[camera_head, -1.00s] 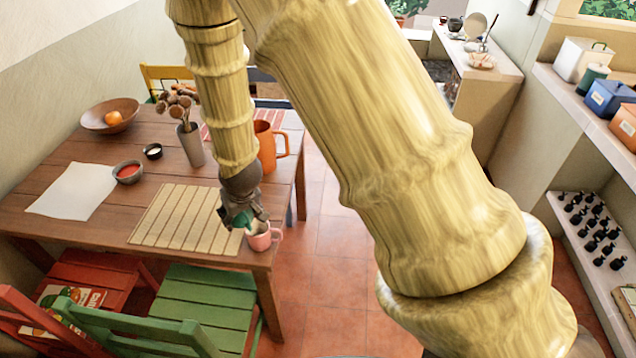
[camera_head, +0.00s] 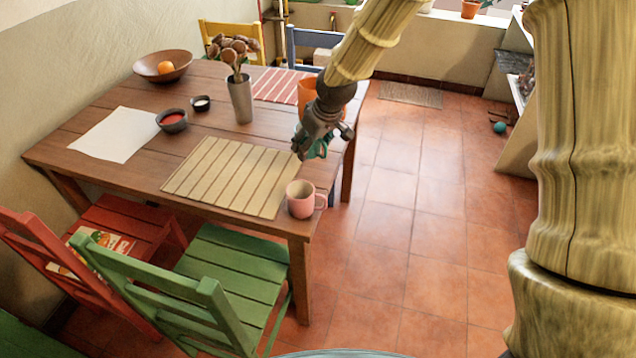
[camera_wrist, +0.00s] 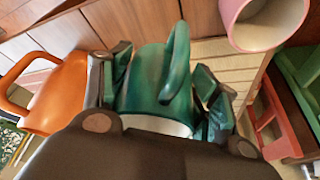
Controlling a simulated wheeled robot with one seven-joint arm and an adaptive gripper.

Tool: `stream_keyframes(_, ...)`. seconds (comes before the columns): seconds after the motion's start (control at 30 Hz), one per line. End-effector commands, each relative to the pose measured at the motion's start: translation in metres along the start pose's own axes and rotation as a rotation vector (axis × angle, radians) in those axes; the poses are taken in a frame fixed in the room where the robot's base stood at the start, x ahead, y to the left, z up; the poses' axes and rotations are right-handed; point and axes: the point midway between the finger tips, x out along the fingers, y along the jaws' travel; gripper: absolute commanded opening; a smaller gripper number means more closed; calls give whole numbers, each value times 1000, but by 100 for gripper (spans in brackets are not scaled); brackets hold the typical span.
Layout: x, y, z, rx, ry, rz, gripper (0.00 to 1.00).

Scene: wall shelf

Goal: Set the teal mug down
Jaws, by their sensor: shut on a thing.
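The teal mug (camera_wrist: 150,80) is held between the fingers of my gripper (camera_wrist: 162,85) in the wrist view, its handle facing up in the picture. In the head view my gripper (camera_head: 313,150) is over the right side of the wooden table, and only a little of the teal mug (camera_head: 319,149) shows beneath it. I cannot tell whether the mug touches the table. The wooden table (camera_head: 150,170) has a slatted beige placemat (camera_head: 222,178) just left of my gripper.
A pink mug (camera_head: 300,200) stands at the table's near right corner. An orange pitcher (camera_head: 306,92) stands close behind my gripper; it also shows in the wrist view (camera_wrist: 58,95). A grey vase (camera_head: 241,100), small bowls and white paper (camera_head: 115,135) lie further left. The placemat is bare.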

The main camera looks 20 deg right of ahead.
Motion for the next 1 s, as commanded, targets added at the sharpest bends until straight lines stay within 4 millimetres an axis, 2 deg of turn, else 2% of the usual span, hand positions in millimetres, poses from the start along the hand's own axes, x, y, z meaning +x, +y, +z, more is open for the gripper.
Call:
stream_keyframes(0.03,9,8,-1,-15,7,-10,31)
stream_keyframes(0.3,11,37,-10,-109,4,-47,31)
stream_keyframes(0.57,12,46,-11,-139,1,-57,31)
stream_keyframes(1.0,65,46,11,-139,0,-58,31)
